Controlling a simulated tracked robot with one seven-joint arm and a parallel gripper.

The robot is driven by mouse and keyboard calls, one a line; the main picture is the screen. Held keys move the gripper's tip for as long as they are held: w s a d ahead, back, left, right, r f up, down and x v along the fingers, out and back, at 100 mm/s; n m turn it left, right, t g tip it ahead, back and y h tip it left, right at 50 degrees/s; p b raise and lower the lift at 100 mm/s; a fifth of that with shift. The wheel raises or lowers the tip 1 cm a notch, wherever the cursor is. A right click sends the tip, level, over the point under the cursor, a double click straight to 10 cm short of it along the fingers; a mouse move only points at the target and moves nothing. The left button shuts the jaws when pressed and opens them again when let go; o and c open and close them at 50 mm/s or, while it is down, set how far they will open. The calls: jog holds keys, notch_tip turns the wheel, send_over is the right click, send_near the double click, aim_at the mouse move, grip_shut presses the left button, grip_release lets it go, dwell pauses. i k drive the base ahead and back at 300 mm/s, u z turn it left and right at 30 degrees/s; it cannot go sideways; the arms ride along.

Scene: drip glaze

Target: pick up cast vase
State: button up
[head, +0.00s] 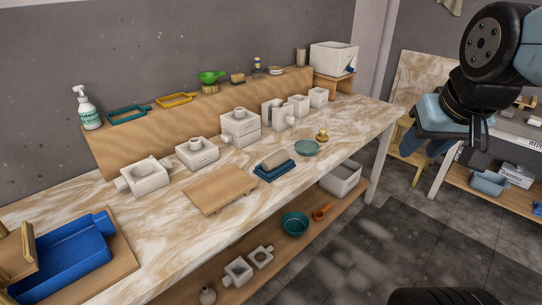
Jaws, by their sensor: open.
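My gripper (444,152) hangs at the upper right, open and empty, beyond the table's right end and far from the vase-like piece.
The marbled table (140,225) holds a wooden board (220,188), a blue tub (72,258), a teal bowl (307,148) and a brass-coloured piece (322,135). The lower shelf (272,270) carries another teal bowl (295,223) and a white bin (341,178).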

aim_at(280, 158)
jog(key=i, duration=0.9)
jog(key=z, duration=0.05)
